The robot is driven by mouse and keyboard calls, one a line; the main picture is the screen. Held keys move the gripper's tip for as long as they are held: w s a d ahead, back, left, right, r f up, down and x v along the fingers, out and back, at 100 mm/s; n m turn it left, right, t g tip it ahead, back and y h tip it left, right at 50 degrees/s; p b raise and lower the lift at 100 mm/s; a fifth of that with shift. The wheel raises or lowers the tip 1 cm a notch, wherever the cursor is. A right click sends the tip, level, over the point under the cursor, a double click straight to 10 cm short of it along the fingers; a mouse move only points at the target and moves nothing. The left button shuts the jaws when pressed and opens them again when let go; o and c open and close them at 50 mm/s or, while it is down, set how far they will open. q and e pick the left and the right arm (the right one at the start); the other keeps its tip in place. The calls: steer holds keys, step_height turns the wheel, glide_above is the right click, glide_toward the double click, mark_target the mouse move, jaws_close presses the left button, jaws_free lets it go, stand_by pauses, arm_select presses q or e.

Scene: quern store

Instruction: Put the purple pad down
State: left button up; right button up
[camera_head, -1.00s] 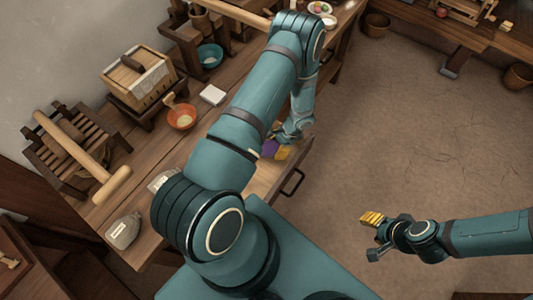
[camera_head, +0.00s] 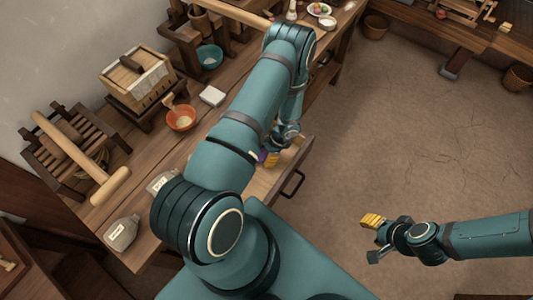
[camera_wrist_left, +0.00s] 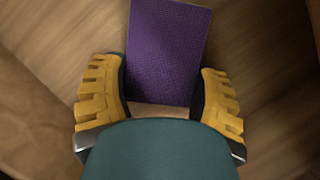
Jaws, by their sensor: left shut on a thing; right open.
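The purple pad (camera_head: 262,157) is mostly hidden by my left arm in the head view, with only a sliver showing. In the left wrist view the pad (camera_wrist_left: 167,50) is a flat purple rectangle between the yellow fingers. My left gripper (camera_head: 271,160) is shut on it, over the open drawer (camera_head: 269,183); the gap beneath the pad cannot be judged. The fingers also show in the left wrist view (camera_wrist_left: 160,98). My right gripper (camera_head: 372,220) is open and empty above the floor at the right.
The wooden bench (camera_head: 150,205) holds an orange bowl (camera_head: 180,118), a white block (camera_head: 212,96), a teal bowl (camera_head: 209,57), a jar (camera_head: 122,232) and a wooden box (camera_head: 137,75). The drawer's dark handle (camera_head: 293,184) faces the clear floor (camera_head: 400,140).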

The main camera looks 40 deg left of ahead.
arm_select(q)
steer(key=o, duration=1.2)
steer(key=shift+f, duration=0.1)
steer(key=shift+o, duration=0.2)
steer(key=shift+r, duration=0.25)
steer(key=p+v, duration=0.2)
steer(key=v, duration=1)
steer(key=s+d+r+n+t+h, duration=0.1)
steer(key=s+d+r+n+h, duration=0.1)
steer(key=d, duration=0.5)
steer(key=s+d+r+n+t+h, duration=0.2)
steer(key=s+d+r+n, duration=0.1)
steer(key=d, duration=0.3)
steer(key=s+d+r+n+t+h, duration=0.2)
steer(key=s+d+n, duration=0.1)
steer(key=d, duration=0.4)
steer(key=shift+s+d+r+n+h, duration=0.2)
steer(key=shift+d+r+n+h, duration=0.15)
steer(key=shift+n, duration=0.35)
